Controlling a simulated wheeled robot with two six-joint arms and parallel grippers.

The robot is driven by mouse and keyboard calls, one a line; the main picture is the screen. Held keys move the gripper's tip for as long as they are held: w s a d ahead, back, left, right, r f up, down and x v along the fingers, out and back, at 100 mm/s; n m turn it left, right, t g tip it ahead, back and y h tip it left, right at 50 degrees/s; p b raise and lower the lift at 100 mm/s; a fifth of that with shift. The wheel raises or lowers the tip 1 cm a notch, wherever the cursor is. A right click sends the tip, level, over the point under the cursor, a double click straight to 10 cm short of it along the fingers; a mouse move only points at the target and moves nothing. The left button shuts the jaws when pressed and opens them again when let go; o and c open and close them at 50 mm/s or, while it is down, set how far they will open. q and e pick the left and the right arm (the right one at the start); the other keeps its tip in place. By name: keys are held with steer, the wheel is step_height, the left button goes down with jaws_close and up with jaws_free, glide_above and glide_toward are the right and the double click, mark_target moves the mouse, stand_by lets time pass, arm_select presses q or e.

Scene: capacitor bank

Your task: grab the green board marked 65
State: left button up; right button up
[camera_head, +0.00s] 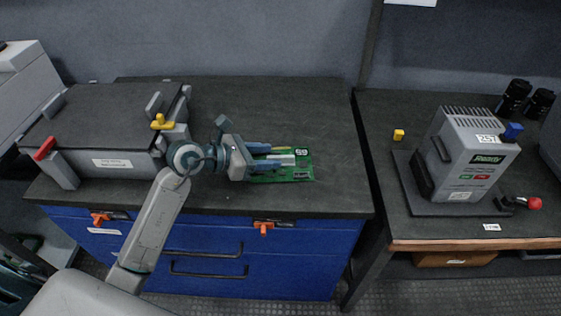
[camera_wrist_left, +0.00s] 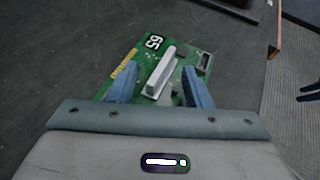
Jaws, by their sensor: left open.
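The green board marked 65 (camera_head: 302,172) lies flat on the dark top of the blue cabinet, near its front right. It also shows in the left wrist view (camera_wrist_left: 133,62), with a white 65 label, a yellow edge strip and a pale raised bar (camera_wrist_left: 161,72). My left gripper (camera_head: 277,157) is open over the board. In the left wrist view its two blue fingers (camera_wrist_left: 160,78) stand on either side of the pale bar, with a gap to each side. Whether the fingers touch the board I cannot tell.
A grey box (camera_head: 95,125) with red and yellow handles stands left on the same top. The blue cabinet (camera_head: 215,260) has orange latches. The top behind and right of the board is clear.

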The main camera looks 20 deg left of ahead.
arm_select(q)
steer(key=shift+x, duration=0.95)
steer(key=shift+c, duration=0.4)
jaws_close()
